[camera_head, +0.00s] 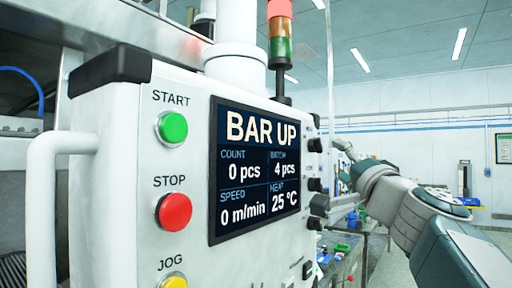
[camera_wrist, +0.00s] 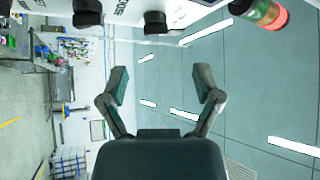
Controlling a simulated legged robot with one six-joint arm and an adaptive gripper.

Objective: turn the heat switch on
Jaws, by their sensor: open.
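The control cabinet (camera_head: 130,120) fills the left and middle of the head view. Black knobs (camera_head: 314,184) stick out along its right side, seen edge-on; their labels do not show there. In the wrist view, black knobs (camera_wrist: 155,22) stand on the white panel at the top edge, with lettering cut off. I cannot tell which knob is the heat switch or its position. The screen (camera_head: 258,170) reads heat 25 °C and "BAR UP". My gripper (camera_wrist: 160,85) is open and empty, its fingers apart from the knobs. In the head view my arm reaches in from the right.
The cabinet front has a green START button (camera_head: 172,128), a red STOP button (camera_head: 174,211) and a yellow JOG button (camera_head: 173,282). A signal tower (camera_head: 280,30) rises above. A bench with small items (camera_head: 345,250) stands behind the cabinet. Open floor lies right.

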